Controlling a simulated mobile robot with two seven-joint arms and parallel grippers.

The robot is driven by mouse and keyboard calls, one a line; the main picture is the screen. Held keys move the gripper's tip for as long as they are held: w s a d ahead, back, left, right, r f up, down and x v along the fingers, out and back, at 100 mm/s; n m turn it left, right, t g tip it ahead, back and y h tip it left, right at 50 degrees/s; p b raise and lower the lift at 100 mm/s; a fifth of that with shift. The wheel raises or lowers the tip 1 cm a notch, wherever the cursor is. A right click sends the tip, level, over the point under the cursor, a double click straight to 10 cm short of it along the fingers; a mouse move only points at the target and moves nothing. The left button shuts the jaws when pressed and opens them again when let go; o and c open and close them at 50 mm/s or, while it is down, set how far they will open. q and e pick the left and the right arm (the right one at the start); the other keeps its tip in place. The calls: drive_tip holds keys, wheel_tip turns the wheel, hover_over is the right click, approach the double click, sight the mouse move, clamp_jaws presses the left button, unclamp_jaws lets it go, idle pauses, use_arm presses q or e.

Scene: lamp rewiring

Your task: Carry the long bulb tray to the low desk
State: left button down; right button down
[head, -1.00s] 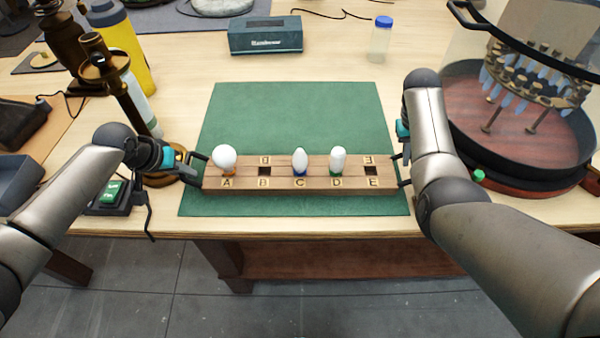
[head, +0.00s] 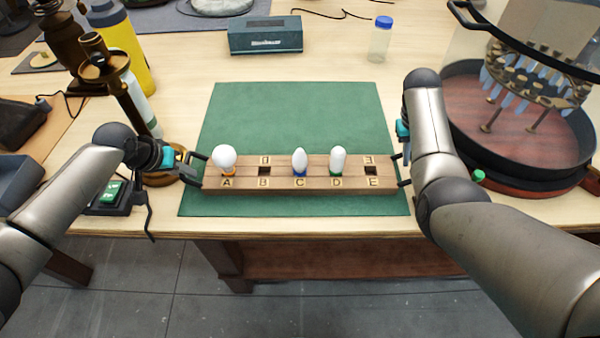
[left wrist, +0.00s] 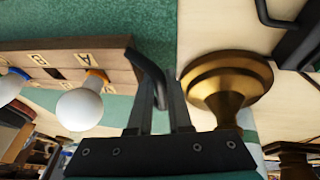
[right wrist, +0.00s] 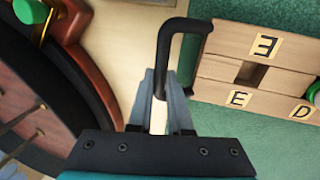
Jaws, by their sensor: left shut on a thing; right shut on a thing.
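The long wooden bulb tray (head: 317,184) is level at the front of the green mat (head: 290,120); I cannot tell whether it touches the mat. A round white bulb (head: 225,157) stands in A, a pointed one (head: 300,160) in C and a rounded-top one (head: 338,160) in D. The B and E holes are empty. My left gripper (head: 190,167) is shut on the tray's left black handle (left wrist: 150,75), and my right gripper (head: 402,170) is shut on the right black handle (right wrist: 165,50). No low desk is identifiable.
A brass lamp stand (head: 128,100) is close beside my left gripper. A black switch box (head: 110,197) lies front left. A round case with a chandelier (head: 515,130) stands right of my right arm. The mat behind the tray is clear; grey floor (head: 330,310) lies in front.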

use_arm(q)
drive_tip(key=shift+w+r, duration=0.15)
drive_tip(key=shift+r, duration=0.2)
use_arm(e)
drive_tip(key=shift+w+r, duration=0.15)
drive_tip(key=shift+r, duration=0.15)
